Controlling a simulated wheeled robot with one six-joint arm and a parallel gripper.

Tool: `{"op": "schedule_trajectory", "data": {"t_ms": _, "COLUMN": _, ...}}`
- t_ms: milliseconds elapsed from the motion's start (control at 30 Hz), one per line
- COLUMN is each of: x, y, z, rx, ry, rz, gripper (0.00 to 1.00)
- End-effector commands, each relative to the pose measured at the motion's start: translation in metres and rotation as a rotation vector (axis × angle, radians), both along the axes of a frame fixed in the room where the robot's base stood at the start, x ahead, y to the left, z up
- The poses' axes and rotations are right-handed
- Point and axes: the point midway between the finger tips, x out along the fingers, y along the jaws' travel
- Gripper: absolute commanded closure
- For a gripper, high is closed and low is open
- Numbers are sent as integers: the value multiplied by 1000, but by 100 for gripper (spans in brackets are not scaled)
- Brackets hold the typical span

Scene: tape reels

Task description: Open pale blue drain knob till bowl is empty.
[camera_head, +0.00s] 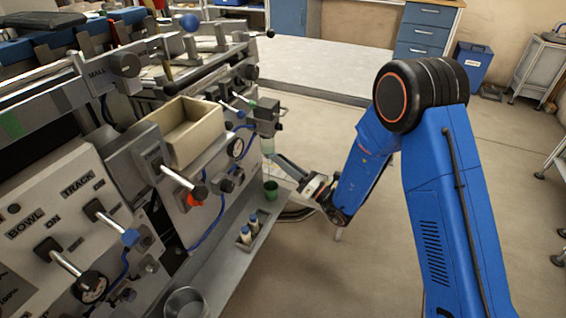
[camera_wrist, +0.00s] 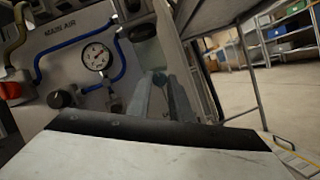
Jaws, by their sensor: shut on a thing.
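My gripper (camera_head: 279,160) reaches in from the right to the far end of the machine, just below a small pale glass bowl (camera_head: 268,146) under a grey block. In the wrist view its fingers (camera_wrist: 163,80) are close together against the machine's side. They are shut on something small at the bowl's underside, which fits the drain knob. The fingers hide the knob, so its colour and turn cannot be seen. The liquid level in the bowl is too small to tell. A green cup (camera_head: 271,191) stands on the ledge below.
A pressure gauge (camera_head: 237,148) sits left of the gripper and also shows in the wrist view (camera_wrist: 97,57). A beige open box (camera_head: 187,133) and levers stick out of the panel. Small bottles (camera_head: 247,233) stand in a holder on the ledge.

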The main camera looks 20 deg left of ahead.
Motion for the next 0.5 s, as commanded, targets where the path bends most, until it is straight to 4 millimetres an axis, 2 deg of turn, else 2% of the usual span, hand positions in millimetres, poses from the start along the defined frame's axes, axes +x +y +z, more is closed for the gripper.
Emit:
{"op": "schedule_trajectory", "data": {"t_ms": 100, "x": 0, "y": -1, "z": -2, "rx": -2, "ry": 2, "rz": 0, "gripper": 100}}
{"op": "schedule_trajectory", "data": {"t_ms": 133, "x": 0, "y": 0, "z": -2, "rx": -2, "ry": 2, "rz": 0, "gripper": 76}}
{"op": "schedule_trajectory", "data": {"t_ms": 200, "x": 0, "y": 0, "z": -1, "rx": -2, "ry": 2, "rz": 0, "gripper": 62}}
{"op": "schedule_trajectory", "data": {"t_ms": 500, "x": 0, "y": -1, "z": -1, "rx": -1, "ry": 0, "rz": 0, "gripper": 62}}
